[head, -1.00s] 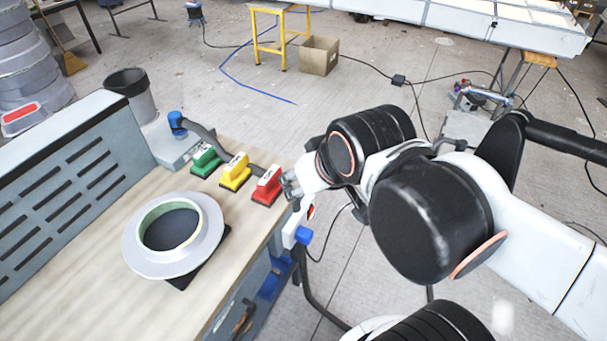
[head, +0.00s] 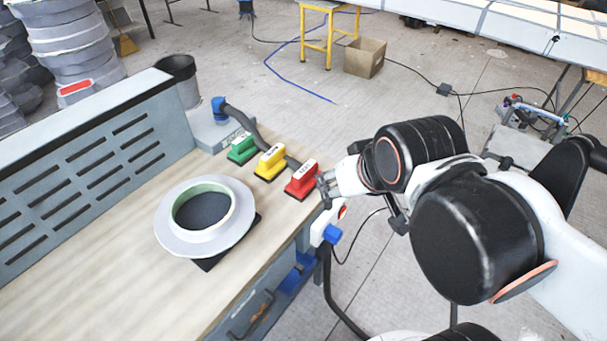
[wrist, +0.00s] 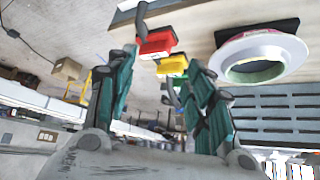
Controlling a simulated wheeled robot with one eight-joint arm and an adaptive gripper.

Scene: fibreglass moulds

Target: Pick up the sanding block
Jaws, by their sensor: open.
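Three sanding blocks stand in a row on the workbench (head: 110,262): a green block (head: 242,149), a yellow block (head: 270,162) and a red block (head: 302,180) nearest the front edge. My gripper (head: 328,184) is beside the red block at its right, by the bench edge; in the head view I cannot tell whether they touch. The wrist view shows my two fingers (wrist: 165,75) spread apart and empty. The red block (wrist: 157,42) and the yellow block (wrist: 172,66) appear beyond and between the fingertips, and the green one is mostly hidden behind them.
A white flanged ring mould (head: 165,232) sits on a dark pad left of the blocks. A grey hose with a blue end (head: 219,108) runs behind the blocks. A slotted panel (head: 90,165) lines the bench's back. Open floor lies right of the bench.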

